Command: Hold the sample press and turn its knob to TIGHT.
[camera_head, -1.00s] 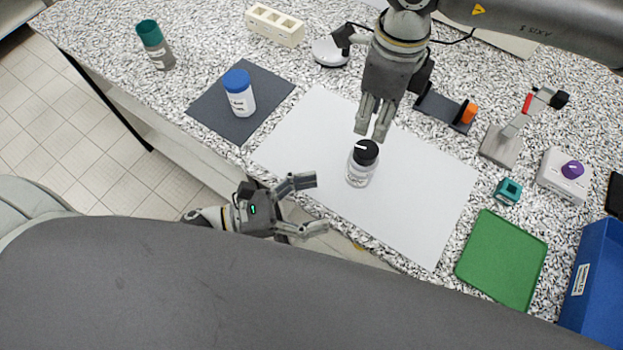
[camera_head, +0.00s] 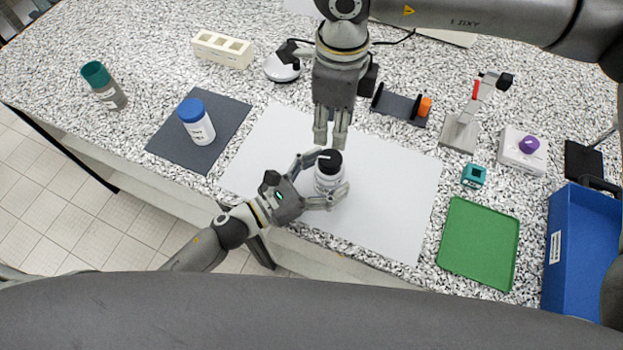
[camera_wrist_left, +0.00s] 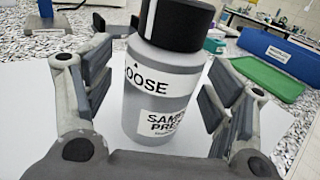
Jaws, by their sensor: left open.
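The sample press (camera_head: 327,180) is a clear-grey bottle with a black knob (camera_head: 331,158), standing upright on the white sheet. In the left wrist view the press (camera_wrist_left: 160,95) shows a label reading "OOSE", partly cut off, and one reading "SAM… PRE…". A white mark on the knob (camera_wrist_left: 175,22) is above the "OOSE" label. My left gripper (camera_head: 328,190) is open, its fingers on either side of the bottle with visible gaps. My right gripper (camera_head: 331,143) points down just above and behind the knob, with a narrow empty gap between its fingers.
A blue-capped bottle (camera_head: 197,124) stands on a dark mat to the left, with a teal-topped container (camera_head: 103,85) beyond. To the right are a green tray (camera_head: 480,245), a teal block (camera_head: 474,175), a purple-knobbed box (camera_head: 521,155) and a blue bin (camera_head: 582,255).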

